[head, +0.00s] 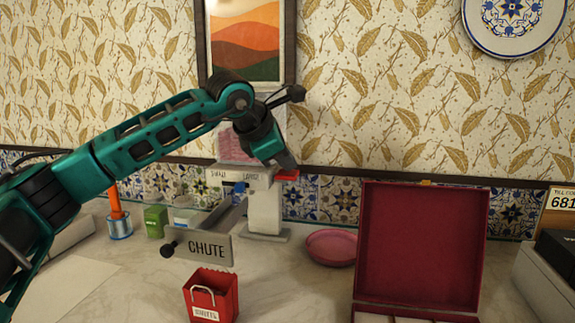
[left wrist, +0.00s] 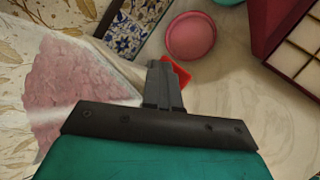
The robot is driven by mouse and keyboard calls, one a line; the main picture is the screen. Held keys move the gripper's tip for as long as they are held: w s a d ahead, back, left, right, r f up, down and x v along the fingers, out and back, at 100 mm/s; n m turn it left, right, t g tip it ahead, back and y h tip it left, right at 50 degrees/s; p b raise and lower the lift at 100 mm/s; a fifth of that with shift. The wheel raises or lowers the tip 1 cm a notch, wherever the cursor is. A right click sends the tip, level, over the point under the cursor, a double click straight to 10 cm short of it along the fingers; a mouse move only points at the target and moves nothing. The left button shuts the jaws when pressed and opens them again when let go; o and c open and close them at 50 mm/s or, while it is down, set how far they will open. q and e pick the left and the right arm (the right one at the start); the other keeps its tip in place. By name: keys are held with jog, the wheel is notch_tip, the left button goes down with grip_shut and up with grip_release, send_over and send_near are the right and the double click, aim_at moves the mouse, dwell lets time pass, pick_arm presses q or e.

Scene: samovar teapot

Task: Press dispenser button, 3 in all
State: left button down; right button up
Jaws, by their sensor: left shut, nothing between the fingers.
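The dispenser (head: 265,212) is a pale grey stand with a pink-filled hopper (head: 235,150) on top and a grey chute (head: 205,247) in front. In the left wrist view the closed fingers (left wrist: 164,78) partly cover the red button (left wrist: 182,72); contact cannot be told. My right gripper is not in view.
A red bag (head: 211,299) with a white label stands below the chute. A pink dish (head: 330,247) lies right of the dispenser. An open red box (head: 417,245) with compartments stands farther right. Small containers and an orange-handled tool (head: 117,212) stand left.

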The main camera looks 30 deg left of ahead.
aim_at(286, 174)
pick_arm(q)
jog(key=shift+r+p, duration=0.6)
jog(key=shift+r, duration=0.45)
notch_tip(286, 174, up, 5)
jog(key=p, duration=0.3)
jog(key=shift+p, duration=0.4)
dwell(0.5)
dwell(1.4)
